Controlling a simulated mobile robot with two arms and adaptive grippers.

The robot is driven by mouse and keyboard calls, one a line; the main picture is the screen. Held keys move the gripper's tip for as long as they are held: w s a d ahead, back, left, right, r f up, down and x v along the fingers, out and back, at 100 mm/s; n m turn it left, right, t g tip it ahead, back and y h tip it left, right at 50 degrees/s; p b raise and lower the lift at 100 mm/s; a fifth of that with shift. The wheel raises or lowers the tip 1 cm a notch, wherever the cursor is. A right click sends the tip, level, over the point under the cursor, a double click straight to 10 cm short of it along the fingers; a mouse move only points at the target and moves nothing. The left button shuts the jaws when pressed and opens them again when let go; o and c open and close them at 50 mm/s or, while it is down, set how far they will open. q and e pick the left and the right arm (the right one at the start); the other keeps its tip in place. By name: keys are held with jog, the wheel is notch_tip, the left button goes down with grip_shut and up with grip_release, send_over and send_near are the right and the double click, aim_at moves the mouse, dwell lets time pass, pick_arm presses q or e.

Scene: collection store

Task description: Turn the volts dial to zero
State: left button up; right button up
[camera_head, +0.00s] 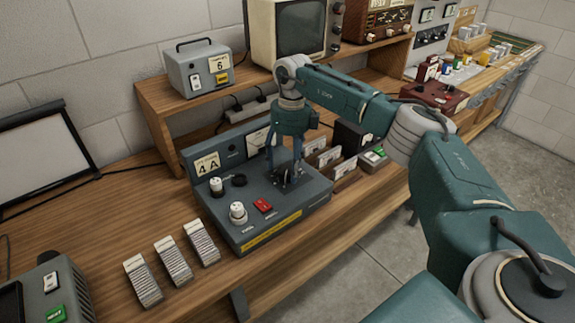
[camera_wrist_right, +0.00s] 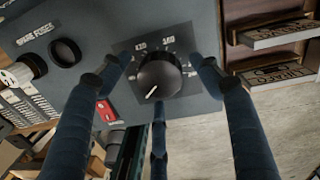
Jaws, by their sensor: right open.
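The volts dial (camera_wrist_right: 158,78) is a black round knob on a dark square plate on the blue-grey control box (camera_head: 256,222). Its white pointer line points to the lower left in the wrist view, and the scale numbers above it are too small to read surely. My right gripper (camera_head: 285,172) is open above the dial plate, pointing down. In the wrist view its blue fingers (camera_wrist_right: 160,84) stand around the knob, with gaps to the left and right fingers. In the head view the fingers mostly hide the dial. My left gripper is not in view.
The box also has a red switch (camera_head: 263,205), a white knob (camera_head: 238,211) and fuse holders. Several ribbed white blocks (camera_head: 173,262) lie in front. Card holders (camera_head: 343,162) stand close to the right. A shelf with a grey box (camera_head: 199,70) and monitor (camera_head: 290,30) is behind.

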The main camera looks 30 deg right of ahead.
aim_at(290, 166)
notch_tip(290, 166, up, 12)
jog(key=shift+w+d+f, duration=0.15)
jog(key=shift+d+f, duration=0.1)
jog(key=shift+d, duration=0.15)
jog(key=shift+f, duration=0.1)
dwell(0.3)
